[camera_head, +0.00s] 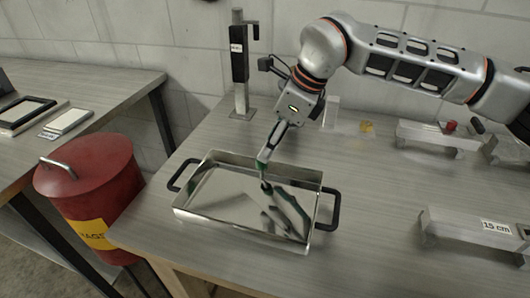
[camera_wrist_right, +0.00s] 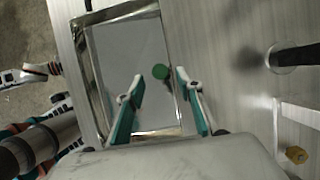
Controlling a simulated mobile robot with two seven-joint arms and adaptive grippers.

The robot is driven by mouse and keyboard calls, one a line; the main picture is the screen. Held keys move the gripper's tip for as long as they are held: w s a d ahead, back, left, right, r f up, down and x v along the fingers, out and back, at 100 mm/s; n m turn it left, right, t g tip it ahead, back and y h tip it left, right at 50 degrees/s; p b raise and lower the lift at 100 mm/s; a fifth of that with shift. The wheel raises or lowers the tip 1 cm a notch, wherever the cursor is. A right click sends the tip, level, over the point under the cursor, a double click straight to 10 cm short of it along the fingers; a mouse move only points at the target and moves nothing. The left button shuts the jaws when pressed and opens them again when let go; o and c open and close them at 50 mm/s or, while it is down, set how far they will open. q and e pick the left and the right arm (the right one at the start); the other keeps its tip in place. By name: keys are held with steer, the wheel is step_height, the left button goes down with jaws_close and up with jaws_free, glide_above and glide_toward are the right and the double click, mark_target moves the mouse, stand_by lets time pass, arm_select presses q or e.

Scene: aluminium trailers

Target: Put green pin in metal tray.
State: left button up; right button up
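The metal tray (camera_head: 195,202) is a shallow, shiny rectangle with dark handles, on the table in the head view. It also fills the middle of the right wrist view (camera_wrist_right: 100,75). My right gripper (camera_head: 263,172) reaches down over the tray. In the wrist view its two fingers (camera_wrist_right: 158,78) stand apart with a clear gap. In the head view a small dark green shape (camera_head: 266,187) shows below the fingertips, among reflections.
A dark upright stand (camera_head: 240,70) is behind the tray. A yellow nut (camera_head: 366,127) and metal holders (camera_head: 437,136) lie to the right, one marked 15 cm (camera_head: 470,232). A red drum (camera_head: 90,180) stands left of the table.

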steer(key=v, duration=0.8)
steer(key=shift+p, duration=0.35)
